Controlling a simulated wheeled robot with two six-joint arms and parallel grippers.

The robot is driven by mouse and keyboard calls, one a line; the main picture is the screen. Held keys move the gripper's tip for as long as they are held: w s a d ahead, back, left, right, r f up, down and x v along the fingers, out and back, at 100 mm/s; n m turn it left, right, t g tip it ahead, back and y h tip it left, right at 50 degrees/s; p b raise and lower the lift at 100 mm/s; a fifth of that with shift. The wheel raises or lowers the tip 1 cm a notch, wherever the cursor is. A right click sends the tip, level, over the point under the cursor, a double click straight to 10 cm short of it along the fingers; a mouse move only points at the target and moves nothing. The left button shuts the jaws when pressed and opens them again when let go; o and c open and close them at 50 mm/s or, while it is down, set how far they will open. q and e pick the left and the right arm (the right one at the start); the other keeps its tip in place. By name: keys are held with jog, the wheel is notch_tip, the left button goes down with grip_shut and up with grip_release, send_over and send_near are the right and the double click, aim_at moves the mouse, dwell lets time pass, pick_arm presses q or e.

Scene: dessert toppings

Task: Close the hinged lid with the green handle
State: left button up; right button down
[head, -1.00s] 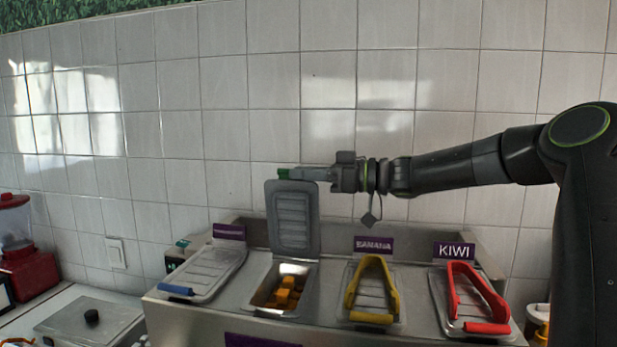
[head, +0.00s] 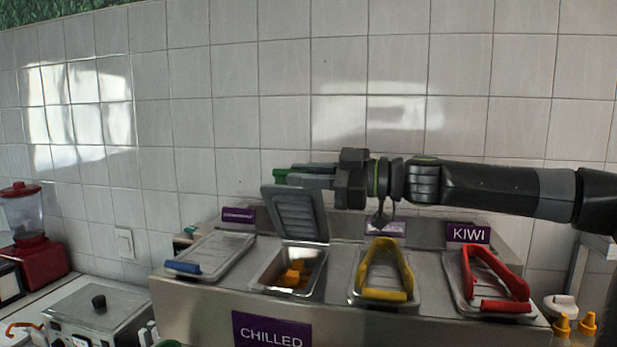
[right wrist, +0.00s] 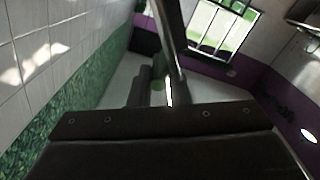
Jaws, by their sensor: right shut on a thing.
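The grey hinged lid (head: 296,213) stands raised and tilted over its metal bin (head: 270,272) in the head view. Orange pieces (head: 294,273) lie in the bin. The green handle (head: 280,177) shows at the lid's top edge, partly hidden by my gripper. My right gripper (head: 300,177) comes in from the right and is shut on the green handle. The right wrist view shows mostly the dark gripper body (right wrist: 160,135) and no clear sight of the lid. My left gripper is not in view.
Shut lids with a blue handle (head: 183,267), a yellow handle (head: 384,294) and a red handle (head: 504,305) sit on the same metal counter. Purple signs (head: 468,234) stand behind. A tiled wall (head: 250,110) is close behind. A red blender (head: 36,255) stands far left.

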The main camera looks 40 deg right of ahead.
jog(key=shift+s+a+f+b, duration=0.15)
jog(key=shift+a+f+b, duration=0.05)
jog(key=shift+b, duration=0.1)
jog(key=shift+n, duration=0.3)
jog(key=c, duration=1.4)
grip_release()
jog(key=shift+o, duration=0.2)
